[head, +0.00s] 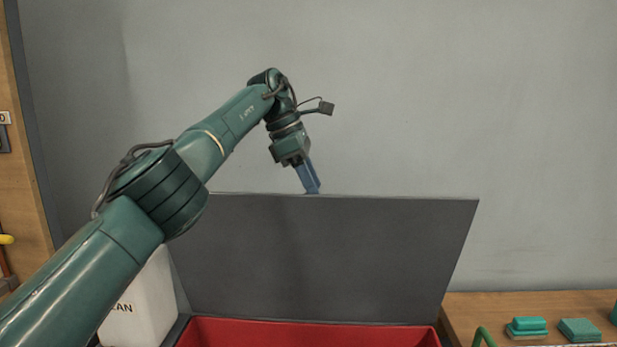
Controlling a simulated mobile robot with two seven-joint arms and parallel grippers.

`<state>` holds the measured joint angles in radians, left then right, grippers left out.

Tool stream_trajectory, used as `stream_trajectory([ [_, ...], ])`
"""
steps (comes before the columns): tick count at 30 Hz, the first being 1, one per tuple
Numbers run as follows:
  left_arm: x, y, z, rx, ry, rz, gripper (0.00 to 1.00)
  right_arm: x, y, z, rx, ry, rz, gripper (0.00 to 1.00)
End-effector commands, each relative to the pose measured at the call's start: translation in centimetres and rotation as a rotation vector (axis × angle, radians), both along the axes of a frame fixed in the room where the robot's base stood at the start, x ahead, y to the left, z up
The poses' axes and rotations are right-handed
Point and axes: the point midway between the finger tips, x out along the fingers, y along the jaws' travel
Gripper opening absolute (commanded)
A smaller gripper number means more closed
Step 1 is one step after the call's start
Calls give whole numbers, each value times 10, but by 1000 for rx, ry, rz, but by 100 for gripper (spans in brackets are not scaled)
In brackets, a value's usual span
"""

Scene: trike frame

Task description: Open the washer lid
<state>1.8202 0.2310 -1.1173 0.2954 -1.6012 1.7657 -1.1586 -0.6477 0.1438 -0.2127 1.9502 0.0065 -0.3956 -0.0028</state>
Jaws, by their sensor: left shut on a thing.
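The washer lid (330,255) is a dark grey panel standing raised at the back of the washer, its broad face towards me. Below it shows the red inside of the washer (310,333), cut off by the bottom of the head view. My left gripper (312,190) reaches down from above to the lid's top edge, near its middle. Its blue fingers are shut on that edge, and their tips are partly hidden. My left arm crosses the left side of the view and hides the lid's upper left part. My right gripper is not in view.
A white container (140,310) with partly hidden lettering stands left of the washer, behind my arm. A wooden bench (470,310) on the right holds green blocks (527,327). A grey wall (480,120) closes the back.

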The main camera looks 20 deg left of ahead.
Motion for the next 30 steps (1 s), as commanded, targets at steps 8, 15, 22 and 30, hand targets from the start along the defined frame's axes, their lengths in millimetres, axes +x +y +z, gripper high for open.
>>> stream_trajectory([
  [8, 3, 5, -36, 26, 45, 20, 49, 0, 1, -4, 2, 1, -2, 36],
  [15, 3, 6, -34, 26, 44, 19, 49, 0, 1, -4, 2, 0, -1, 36],
  [22, -6, 12, -6, 20, 23, 17, 49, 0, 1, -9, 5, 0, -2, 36],
  [30, -29, 32, 47, 3, -3, 12, 49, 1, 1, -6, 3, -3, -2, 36],
])
